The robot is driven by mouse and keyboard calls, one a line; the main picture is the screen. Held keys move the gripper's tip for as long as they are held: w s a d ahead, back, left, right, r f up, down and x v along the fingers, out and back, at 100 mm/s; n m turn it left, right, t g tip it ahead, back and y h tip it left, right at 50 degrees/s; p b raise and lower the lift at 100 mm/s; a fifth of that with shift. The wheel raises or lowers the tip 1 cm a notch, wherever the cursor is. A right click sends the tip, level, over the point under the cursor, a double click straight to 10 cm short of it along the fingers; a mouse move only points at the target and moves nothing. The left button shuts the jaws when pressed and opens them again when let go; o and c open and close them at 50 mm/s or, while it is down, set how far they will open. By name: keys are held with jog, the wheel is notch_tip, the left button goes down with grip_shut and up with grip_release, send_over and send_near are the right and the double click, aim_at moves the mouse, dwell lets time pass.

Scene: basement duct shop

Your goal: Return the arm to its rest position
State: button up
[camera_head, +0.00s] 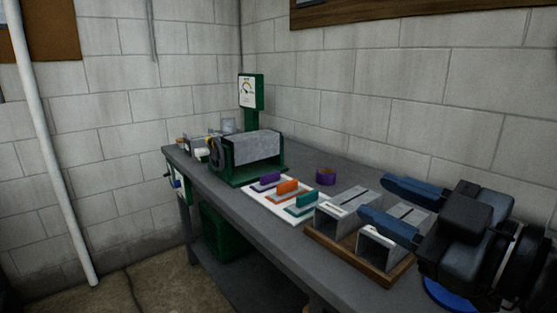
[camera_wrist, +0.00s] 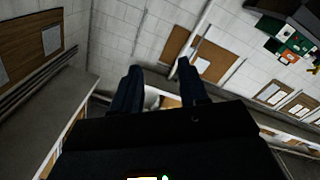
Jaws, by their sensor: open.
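My gripper (camera_head: 375,197) is open at the right of the head view. Its two blue fingers are apart and point left, in front of the wooden tray (camera_head: 318,240) and its grey metal duct pieces (camera_head: 337,212). Nothing shows between the fingers. In the wrist view my gripper (camera_wrist: 159,68) also shows two separate dark fingers, with wall and a small pale patch beyond them. The gripper body hides the right part of the bench in the head view.
The grey workbench (camera_head: 250,212) runs along the wall. On it are a green machine (camera_head: 238,176), a gauge (camera_head: 251,91), a white board (camera_head: 262,198) with purple, orange and teal handled pieces, and a purple ring (camera_head: 326,177). A white pipe (camera_head: 53,150) stands at left.

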jog(key=s+d+f+m+t+h, duration=0.1)
jog(key=s+f+m+h, duration=0.45)
jog(key=f+m, duration=0.3)
jog(key=s+d+f+m+t+h, duration=0.1)
jog(key=s+f+m+t+h, duration=0.1)
jog(key=s+f+m+h, duration=0.55)
jog(key=s+d+f+n+g+y, duration=0.1)
jog(key=s+d+f, duration=0.2)
jog(key=s, duration=0.7)
jog(key=s+d+f+n+g+y, duration=0.1)
jog(key=s+f, duration=0.3)
jog(key=s, duration=0.7)
jog(key=shift+s+d+f+g, duration=0.15)
jog(key=shift+s+d+g, duration=0.2)
jog(key=shift+d, duration=0.55)
